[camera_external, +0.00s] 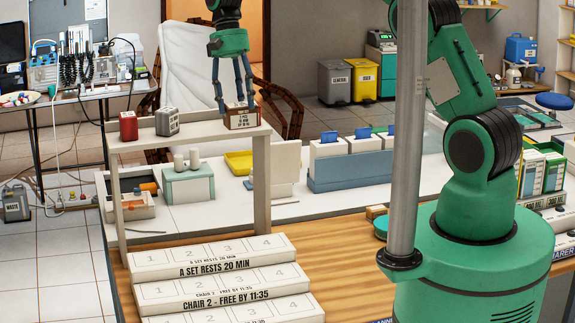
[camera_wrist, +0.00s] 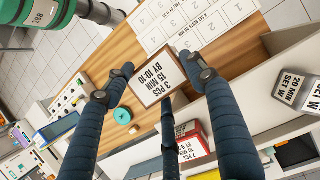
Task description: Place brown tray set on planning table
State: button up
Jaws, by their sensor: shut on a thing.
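The brown tray set (camera_external: 241,118) is a small brown box with a white printed label. It is at the right end of the raised white shelf; I cannot tell whether it touches the shelf. My gripper (camera_external: 234,108) comes down over it from above, fingers shut on its sides. In the wrist view the brown box (camera_wrist: 160,76) sits between the dark fingertips (camera_wrist: 158,72), its label reading "3 PCS 15 MIN BY 10:10". Which surface is the planning table is not marked; a wooden tabletop (camera_external: 350,262) lies in front of the shelf.
A red box (camera_external: 128,126) and a grey box (camera_external: 167,122) stand on the same shelf (camera_external: 200,138). Stepped white boards with numbered spaces (camera_external: 212,258) lie on the wood. A blue-and-white organiser (camera_external: 350,165) stands behind. Bare wood lies right of the boards.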

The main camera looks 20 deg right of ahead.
jog(key=w+a+f+p, duration=0.1)
jog(key=w+a+p, duration=0.1)
jog(key=w+a, duration=0.4)
jog(key=w, duration=0.5)
jog(key=shift+w+p, duration=0.35)
jog(key=shift+w, duration=0.05)
jog(key=shift+f, duration=0.15)
jog(key=shift+f+p, duration=0.55)
jog(key=shift+f, duration=1.15)
jog(key=o, duration=1.3)
jog(key=shift+o, duration=0.2)
